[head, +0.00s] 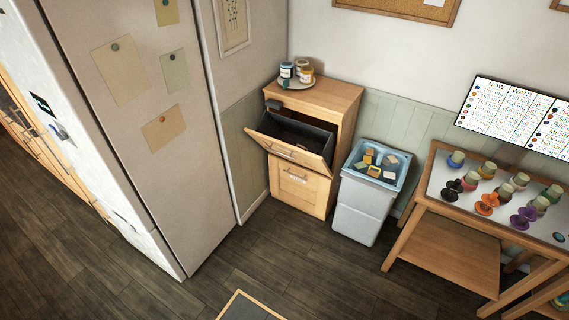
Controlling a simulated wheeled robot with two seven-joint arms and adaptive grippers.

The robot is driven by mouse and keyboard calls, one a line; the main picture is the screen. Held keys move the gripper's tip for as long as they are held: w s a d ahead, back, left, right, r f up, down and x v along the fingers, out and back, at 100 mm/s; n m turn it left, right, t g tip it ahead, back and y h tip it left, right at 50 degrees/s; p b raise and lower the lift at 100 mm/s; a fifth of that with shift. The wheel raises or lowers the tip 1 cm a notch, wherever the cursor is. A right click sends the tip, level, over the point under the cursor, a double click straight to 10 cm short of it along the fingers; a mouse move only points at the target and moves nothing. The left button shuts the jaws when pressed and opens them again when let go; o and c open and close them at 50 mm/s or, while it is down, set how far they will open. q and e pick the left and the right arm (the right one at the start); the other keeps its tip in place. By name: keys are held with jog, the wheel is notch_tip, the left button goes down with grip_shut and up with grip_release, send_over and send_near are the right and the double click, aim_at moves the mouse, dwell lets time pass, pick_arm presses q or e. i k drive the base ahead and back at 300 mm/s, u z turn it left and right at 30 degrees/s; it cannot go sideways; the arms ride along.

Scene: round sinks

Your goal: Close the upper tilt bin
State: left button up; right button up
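A light wooden cabinet (336,97) stands against the back wall. Its upper tilt bin (292,151) is tipped open towards me, with the wooden front leaning outward and the dark interior showing. The lower front (297,185) of the cabinet is flush and looks shut. Neither of my grippers shows in the head view.
A grey bin with a blue top (362,209) holding small blocks stands right of the cabinet. Jars sit on a tray (296,84) on the cabinet. A wooden table (450,240) with colourful items is at the right. A tall pale panel (150,120) fills the left. Dark floor (290,255) in front is mostly clear.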

aim_at(279, 134)
jog(key=z, duration=0.35)
jog(key=i, duration=1.1)
jog(key=u, duration=0.55)
